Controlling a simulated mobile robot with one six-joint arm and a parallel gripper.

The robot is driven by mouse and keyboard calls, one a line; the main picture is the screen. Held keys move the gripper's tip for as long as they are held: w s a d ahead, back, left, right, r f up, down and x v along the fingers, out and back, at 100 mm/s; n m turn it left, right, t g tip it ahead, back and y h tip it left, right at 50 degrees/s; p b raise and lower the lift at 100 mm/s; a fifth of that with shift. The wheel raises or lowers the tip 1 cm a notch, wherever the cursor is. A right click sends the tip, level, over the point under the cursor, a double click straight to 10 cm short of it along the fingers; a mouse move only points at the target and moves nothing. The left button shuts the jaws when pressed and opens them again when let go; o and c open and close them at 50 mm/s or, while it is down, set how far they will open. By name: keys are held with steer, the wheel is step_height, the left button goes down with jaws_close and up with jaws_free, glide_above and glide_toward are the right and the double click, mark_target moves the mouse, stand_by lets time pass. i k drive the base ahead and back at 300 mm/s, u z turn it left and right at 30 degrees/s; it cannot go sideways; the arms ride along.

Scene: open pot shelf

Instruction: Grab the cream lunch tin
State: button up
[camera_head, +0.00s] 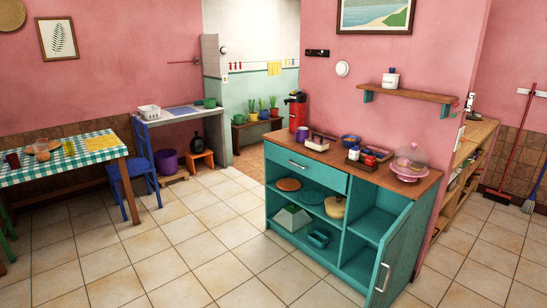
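A rounded cream-tan container (335,206) stands on the upper open shelf of the teal cabinet (291,169), at the right end of that shelf. It is the closest match to the cream lunch tin, but it is too small in view to be sure. The cabinet's divider stands just to its right. My gripper is not in view.
An orange disc (289,184) and a teal dish (311,197) share the upper shelf. A white-and-green item (290,219) and a teal item (319,238) sit below. The cabinet door (398,257) stands open at right. Tiled floor in front is clear.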

mark_target(320, 145)
steer(key=u, duration=0.55)
steer(key=i, duration=0.6)
steer(key=u, duration=0.55)
steer(key=i, duration=2.3)
steer(key=z, duration=0.7)
steer(key=i, duration=0.75)
steer(key=z, duration=0.3)
